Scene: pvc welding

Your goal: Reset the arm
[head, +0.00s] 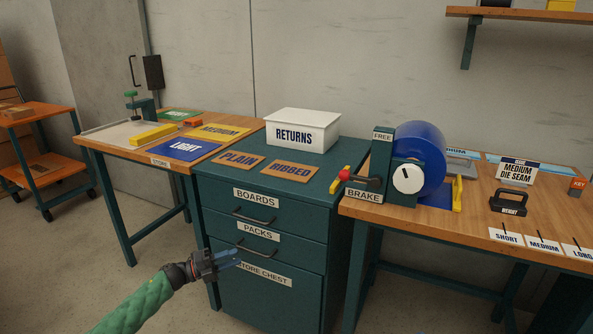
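My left arm, with a green sleeve, comes in from the bottom left. My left gripper (232,260) is in front of the lower part of the teal store chest (262,310), beside the label "STORE CHEST", partly covering it. Its blue fingers point right; they are too small to tell whether they are apart. I see nothing clearly held in it. The chest's drawers, labelled "BOARDS" (285,213) and "PACKS" (280,247), are closed. My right gripper is not in view.
A white "RETURNS" bin (302,131) stands on the chest. A blue reel (420,160) with a brake stands on the right bench (440,222). A left table (137,150) holds coloured mats. An orange-shelved cart (50,165) is far left. Floor is clear at lower left.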

